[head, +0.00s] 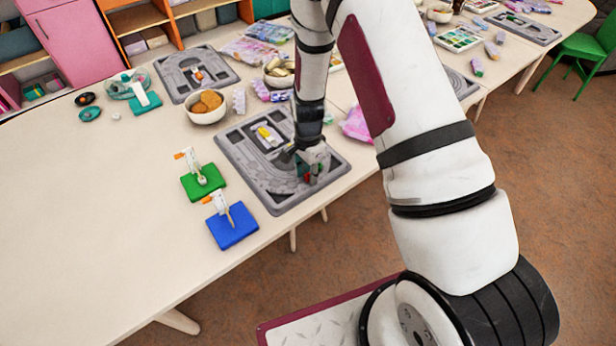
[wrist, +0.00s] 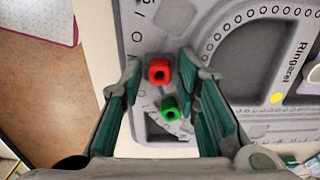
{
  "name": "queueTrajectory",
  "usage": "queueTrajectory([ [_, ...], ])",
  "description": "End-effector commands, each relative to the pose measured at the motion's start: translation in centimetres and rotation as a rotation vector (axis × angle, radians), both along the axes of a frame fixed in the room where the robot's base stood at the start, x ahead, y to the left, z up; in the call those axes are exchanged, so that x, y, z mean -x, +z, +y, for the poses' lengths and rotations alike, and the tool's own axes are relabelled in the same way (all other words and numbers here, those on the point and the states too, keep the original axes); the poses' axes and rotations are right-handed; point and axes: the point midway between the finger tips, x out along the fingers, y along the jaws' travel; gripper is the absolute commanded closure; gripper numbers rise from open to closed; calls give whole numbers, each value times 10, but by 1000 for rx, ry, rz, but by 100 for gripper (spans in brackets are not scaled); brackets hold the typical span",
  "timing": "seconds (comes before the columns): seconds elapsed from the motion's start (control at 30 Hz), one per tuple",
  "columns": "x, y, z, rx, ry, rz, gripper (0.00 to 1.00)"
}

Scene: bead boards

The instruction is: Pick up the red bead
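The red bead (wrist: 159,71), a small cube-like bead with a dark hole, lies on the grey bead board (wrist: 230,15). In the wrist view it sits between the ends of my gripper's two fingers (wrist: 160,66), with a gap on each side. A green bead (wrist: 169,109) lies just below it in the picture, also between the fingers. My gripper is open and holds nothing. In the head view my gripper (head: 309,168) is low over the right part of the board (head: 262,190), and it partly hides the beads there.
A green block (head: 203,183) and a blue block (head: 233,226), each with a white upright piece, stand left of the board. A bowl (head: 206,107) with orange-brown contents stands behind. The table's (head: 90,230) front left is clear. The table edge is close to the board.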

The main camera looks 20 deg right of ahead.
Motion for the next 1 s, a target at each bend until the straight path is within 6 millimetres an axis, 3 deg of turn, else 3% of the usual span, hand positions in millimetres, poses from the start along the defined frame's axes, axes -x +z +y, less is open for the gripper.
queueTrajectory([
  [0.03,0,0,0,0,0,0,82],
  [0.1,0,0,0,0,0,0,91],
  [0.57,0,3,0,0,0,0,92],
  [0.9,-1,36,0,1,2,-3,92],
  [1.0,21,38,0,-1,-1,4,92],
])
